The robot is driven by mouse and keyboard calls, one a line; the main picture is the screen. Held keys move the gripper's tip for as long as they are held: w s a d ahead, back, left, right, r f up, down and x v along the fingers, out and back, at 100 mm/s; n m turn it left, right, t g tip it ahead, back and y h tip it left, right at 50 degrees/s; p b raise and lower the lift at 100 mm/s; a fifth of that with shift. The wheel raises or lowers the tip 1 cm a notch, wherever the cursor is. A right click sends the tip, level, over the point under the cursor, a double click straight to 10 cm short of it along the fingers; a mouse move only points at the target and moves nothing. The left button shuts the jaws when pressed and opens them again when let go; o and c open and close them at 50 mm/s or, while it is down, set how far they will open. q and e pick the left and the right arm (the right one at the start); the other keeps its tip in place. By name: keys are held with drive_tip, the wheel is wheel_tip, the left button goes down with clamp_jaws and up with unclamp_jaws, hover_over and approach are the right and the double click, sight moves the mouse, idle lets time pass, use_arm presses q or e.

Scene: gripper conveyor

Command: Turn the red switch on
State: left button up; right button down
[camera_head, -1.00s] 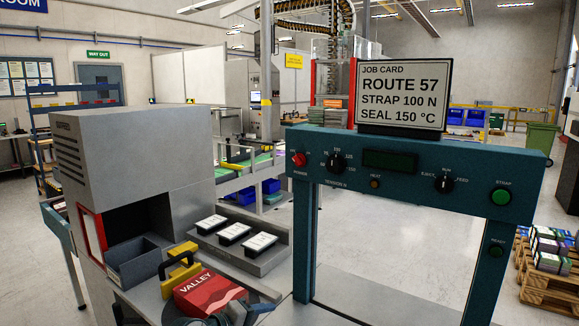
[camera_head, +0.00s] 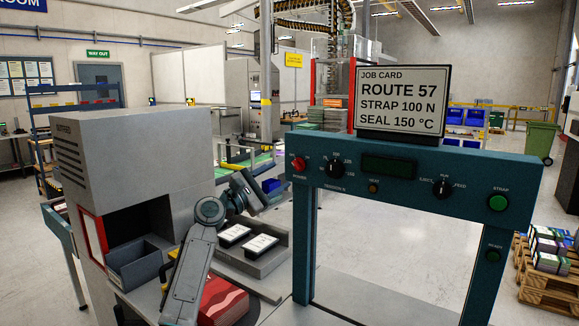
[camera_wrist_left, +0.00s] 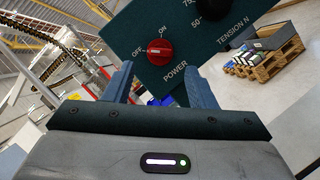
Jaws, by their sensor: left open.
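The red switch (camera_head: 298,163) is a round knob marked POWER at the left end of the teal panel (camera_head: 420,175). In the left wrist view the red switch (camera_wrist_left: 160,52) shows a white mark on the side toward OFF; ON is printed above it. My left gripper (camera_head: 248,190) is raised to the left of the panel, apart from the switch. In the left wrist view its two fingers (camera_wrist_left: 160,82) are spread and empty, with the switch beyond them, roughly centred between the tips. My right gripper is not in view.
Right of the switch are the black tension dial (camera_head: 335,167), a display (camera_head: 389,166), another black selector (camera_head: 442,188) and a green strap button (camera_head: 498,202). A job card (camera_head: 402,98) stands on top. Left are a grey machine (camera_head: 130,140) and a red package (camera_head: 222,302).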

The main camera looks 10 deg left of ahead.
sight(294, 166)
use_arm(q)
drive_tip(key=p+x, duration=0.1)
drive_tip(key=x, duration=0.3)
drive_tip(key=shift+w+d+r, duration=0.15)
drive_tip(key=shift+w+d, duration=0.35)
drive_tip(key=shift+w, duration=0.1)
drive_tip(key=c, duration=1)
